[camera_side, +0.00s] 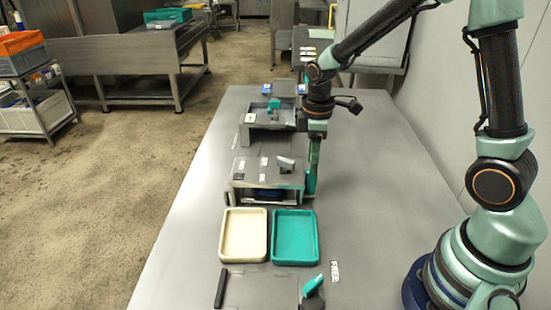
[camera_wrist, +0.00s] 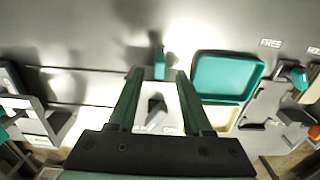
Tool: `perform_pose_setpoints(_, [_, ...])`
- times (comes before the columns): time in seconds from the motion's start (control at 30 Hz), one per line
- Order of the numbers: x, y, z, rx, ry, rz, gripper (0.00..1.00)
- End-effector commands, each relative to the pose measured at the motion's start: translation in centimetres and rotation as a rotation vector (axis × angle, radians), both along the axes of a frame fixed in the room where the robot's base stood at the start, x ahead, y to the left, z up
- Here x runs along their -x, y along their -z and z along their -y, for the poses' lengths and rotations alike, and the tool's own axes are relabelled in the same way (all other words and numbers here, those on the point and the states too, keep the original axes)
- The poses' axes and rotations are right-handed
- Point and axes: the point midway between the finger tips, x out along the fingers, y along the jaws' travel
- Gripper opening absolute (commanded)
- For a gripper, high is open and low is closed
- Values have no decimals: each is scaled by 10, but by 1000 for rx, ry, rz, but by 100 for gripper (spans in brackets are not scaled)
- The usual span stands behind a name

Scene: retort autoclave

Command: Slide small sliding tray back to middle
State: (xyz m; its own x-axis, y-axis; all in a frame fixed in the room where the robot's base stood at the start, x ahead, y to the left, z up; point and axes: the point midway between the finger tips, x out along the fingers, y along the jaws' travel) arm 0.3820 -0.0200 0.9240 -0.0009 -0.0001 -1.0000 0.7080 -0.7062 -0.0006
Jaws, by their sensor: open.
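My gripper (camera_side: 311,190) points down at the right side of the grey box (camera_side: 268,172), with labels and a lever on its top. In the wrist view the two green fingers of my gripper (camera_wrist: 157,76) are apart with nothing clamped. A small teal upright piece (camera_wrist: 159,64) shows between and beyond the fingertips; I cannot tell whether it belongs to the small sliding tray. Behind the box is a shallow grey tray-like unit (camera_side: 258,119) with a teal knob. I cannot tell for sure which part is the small sliding tray. Something dark blue (camera_side: 268,194) shows inside the box's open front.
A cream tray (camera_side: 244,236) and a teal tray (camera_side: 295,238) lie side by side before the box. A panel with a black bar (camera_side: 220,288) and a teal-topped part (camera_side: 313,284) lies at the front, near a FREE label. The table's left side is clear.

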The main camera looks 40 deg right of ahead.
Motion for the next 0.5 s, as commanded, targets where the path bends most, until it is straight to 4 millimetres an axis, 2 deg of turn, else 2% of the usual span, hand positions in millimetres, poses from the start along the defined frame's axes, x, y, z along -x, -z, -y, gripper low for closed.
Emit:
perform_pose_setpoints(0.03, [1, 12, 0, 0, 0, -7, 50])
perform_pose_setpoints(0.2, [1, 42, 0, 0, 1, -6, 50])
perform_pose_setpoints(0.33, [1, 57, 0, 0, 1, -3, 50])
perform_pose_setpoints(0.5, [0, 67, 0, 0, 1, 0, 50])
